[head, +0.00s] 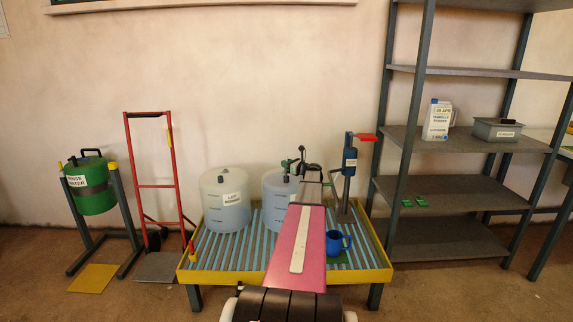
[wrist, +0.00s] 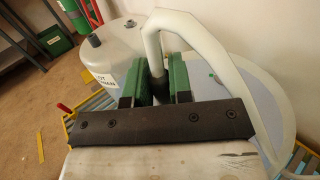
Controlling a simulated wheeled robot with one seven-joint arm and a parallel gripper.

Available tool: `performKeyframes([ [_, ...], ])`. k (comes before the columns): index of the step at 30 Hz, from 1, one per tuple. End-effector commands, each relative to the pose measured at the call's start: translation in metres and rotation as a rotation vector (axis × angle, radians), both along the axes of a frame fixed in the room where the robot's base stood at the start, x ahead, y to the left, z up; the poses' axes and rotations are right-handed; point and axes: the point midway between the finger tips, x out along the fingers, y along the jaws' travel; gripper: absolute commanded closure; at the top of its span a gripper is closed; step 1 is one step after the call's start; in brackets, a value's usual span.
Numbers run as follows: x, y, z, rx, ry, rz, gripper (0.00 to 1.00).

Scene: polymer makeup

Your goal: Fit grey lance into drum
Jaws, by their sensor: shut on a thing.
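My gripper (wrist: 157,84) has green finger pads and is shut on the grey lance (wrist: 155,66), a dark upright piece with a pale hose (wrist: 185,22) arching off its top. My gripper is over the top of the right translucent drum (wrist: 228,88), which also shows in the head view (head: 272,210), partly behind my arm. The lance's lower end and the drum's opening are hidden by my gripper, so I cannot tell whether the lance is in the opening. In the head view my gripper (head: 291,164) is small, near the drum's top.
A second labelled drum (head: 223,205) with a dark cap stands to the left on the yellow-edged grate (head: 205,275). A hand truck (head: 152,185) and shelving (head: 455,140) flank the grate.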

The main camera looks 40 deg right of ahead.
Motion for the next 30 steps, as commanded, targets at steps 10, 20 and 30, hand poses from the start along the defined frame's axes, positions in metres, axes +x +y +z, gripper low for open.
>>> performKeyframes([
  [10, 0.000, 0.000, -0.008, 0.000, 0.000, 0.000, 1.00],
  [20, 0.000, 0.000, -0.015, 0.000, 0.000, 0.000, 1.00],
  [30, 0.000, 0.000, -0.016, 0.000, 0.000, 0.000, 0.50],
])
